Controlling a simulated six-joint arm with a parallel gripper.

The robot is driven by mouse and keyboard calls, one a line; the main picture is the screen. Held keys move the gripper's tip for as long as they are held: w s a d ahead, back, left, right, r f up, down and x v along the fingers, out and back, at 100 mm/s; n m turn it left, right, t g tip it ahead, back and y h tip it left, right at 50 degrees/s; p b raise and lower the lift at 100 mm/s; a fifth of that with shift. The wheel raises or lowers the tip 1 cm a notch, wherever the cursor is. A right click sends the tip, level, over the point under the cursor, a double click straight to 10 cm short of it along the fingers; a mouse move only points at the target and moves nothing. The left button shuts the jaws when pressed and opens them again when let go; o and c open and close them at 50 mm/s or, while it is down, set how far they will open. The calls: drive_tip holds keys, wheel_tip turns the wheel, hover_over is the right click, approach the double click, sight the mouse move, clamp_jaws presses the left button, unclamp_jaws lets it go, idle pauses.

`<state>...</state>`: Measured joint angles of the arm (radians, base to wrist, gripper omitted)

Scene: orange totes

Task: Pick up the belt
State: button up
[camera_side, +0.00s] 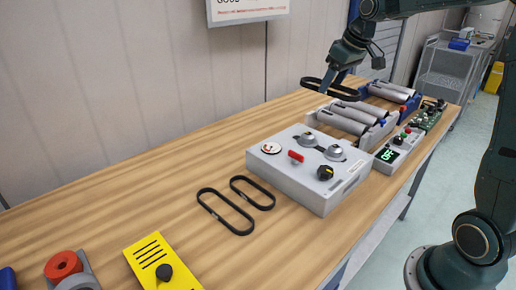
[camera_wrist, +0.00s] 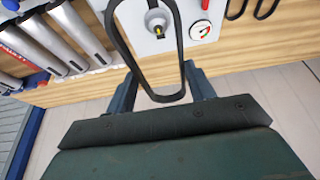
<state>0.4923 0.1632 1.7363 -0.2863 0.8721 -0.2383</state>
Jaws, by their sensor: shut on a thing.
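My gripper (camera_side: 332,79) is shut on a black belt loop (camera_side: 318,84) and holds it up above the far part of the table, near the grey rollers. In the wrist view, the held belt (camera_wrist: 125,49) hangs as a long loop out from between the fingers of my gripper (camera_wrist: 163,92). Two more black belts lie flat on the table beside the grey box, a larger one (camera_side: 205,206) and a smaller one (camera_side: 240,195).
A grey box (camera_side: 318,198) with pulleys, a gauge and a red handle stands mid-table. Behind it are roller units (camera_side: 350,116), an OFF display box (camera_side: 387,155) and a green circuit board (camera_side: 427,118). A yellow block (camera_side: 145,250) sits at front left. The left tabletop is mostly clear.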

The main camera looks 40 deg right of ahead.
drive_tip(key=shift+r, duration=0.85)
drive_tip(key=w+a+f, duration=0.5)
drive_tip(key=w+a, duration=0.1)
drive_tip(key=a, duration=0.5)
drive_tip(key=s+a+f, duration=0.1)
drive_tip(key=a+f, duration=0.3)
drive_tip(key=a, duration=0.6)
drive_tip(key=s+a+f, duration=0.1)
drive_tip(key=a+f, duration=0.4)
drive_tip(key=a, duration=0.6)
drive_tip(key=s+a+f, duration=0.1)
drive_tip(key=a+f, duration=0.4)
drive_tip(key=a, duration=0.6)
drive_tip(key=shift+f, duration=0.25)
hover_over(200, 237)
drive_tip(key=s, duration=0.2)
drive_tip(key=shift+w+f, duration=0.15)
drive_tip(key=shift+f, duration=1)
drive_tip(key=shift+w+f, duration=0.1)
drive_tip(key=shift+f, duration=1.05)
drive_tip(key=shift+f, duration=1.95)
